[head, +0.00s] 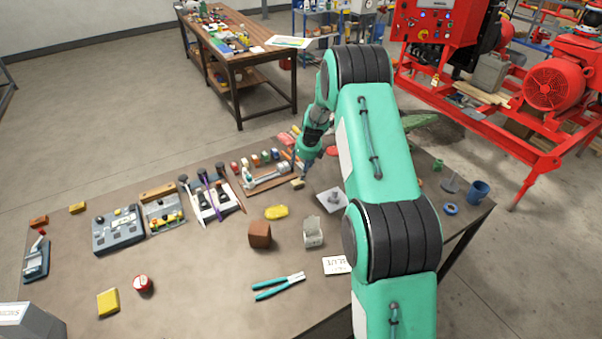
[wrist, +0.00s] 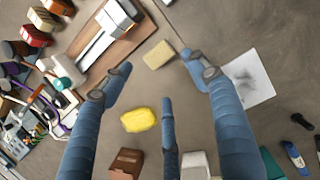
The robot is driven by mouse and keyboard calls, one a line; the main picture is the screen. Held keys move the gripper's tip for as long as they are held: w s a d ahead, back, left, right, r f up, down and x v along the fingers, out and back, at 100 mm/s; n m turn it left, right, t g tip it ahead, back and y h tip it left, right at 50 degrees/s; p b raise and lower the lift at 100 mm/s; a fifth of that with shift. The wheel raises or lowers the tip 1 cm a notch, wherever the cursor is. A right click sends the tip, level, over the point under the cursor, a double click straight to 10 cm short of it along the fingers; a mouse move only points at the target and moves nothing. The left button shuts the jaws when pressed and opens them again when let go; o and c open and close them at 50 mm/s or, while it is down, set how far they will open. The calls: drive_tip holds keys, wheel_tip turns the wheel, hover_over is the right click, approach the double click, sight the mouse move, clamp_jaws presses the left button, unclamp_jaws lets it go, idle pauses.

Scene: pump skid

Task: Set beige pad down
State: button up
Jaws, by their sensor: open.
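The beige pad (head: 298,184) lies flat on the brown table, just in front of the wooden board. It also shows in the wrist view (wrist: 158,54), between the two outer fingertips and nearer the right one. My gripper (head: 303,174) is over the pad with its blue fingers spread. In the wrist view my gripper (wrist: 157,78) is open and holds nothing. I cannot tell whether a fingertip touches the pad.
A yellow sponge-like piece (head: 276,212) and a brown block (head: 260,235) lie in front. A white sheet with a grey piece (head: 331,200) is to the right. The wooden board (wrist: 140,36) with a metal tool is behind left. Bare tabletop lies between them.

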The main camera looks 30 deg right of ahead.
drive_tip(key=shift+v, duration=0.8)
drive_tip(key=shift+r, duration=0.1)
drive_tip(key=s+a+r+n, duration=0.5)
drive_tip(key=s+a+r, duration=0.1)
drive_tip(key=r, duration=0.5)
drive_tip(key=s+a+r+n+t, duration=0.1)
drive_tip(key=s+a+r+n, duration=0.55)
drive_tip(key=r, duration=0.35)
drive_tip(key=s+a+r+n, duration=0.5)
drive_tip(key=a+r, duration=0.1)
drive_tip(key=r, duration=0.5)
drive_tip(key=s+a+r+n, duration=0.4)
drive_tip(key=s+n, duration=0.1)
drive_tip(key=s, duration=0.3)
drive_tip(key=s+a+r+n, duration=0.3)
drive_tip(key=s+a+n, duration=0.1)
drive_tip(key=s, duration=0.4)
drive_tip(key=s+a+n, duration=0.1)
drive_tip(key=s+n, duration=0.4)
drive_tip(key=s, duration=0.4)
drive_tip(key=s+a+n+t, duration=0.1)
drive_tip(key=s+a+n, duration=0.1)
drive_tip(key=s+n, duration=0.3)
drive_tip(key=s, duration=0.3)
drive_tip(key=shift+s+a, duration=0.3)
drive_tip(key=shift+s, duration=0.1)
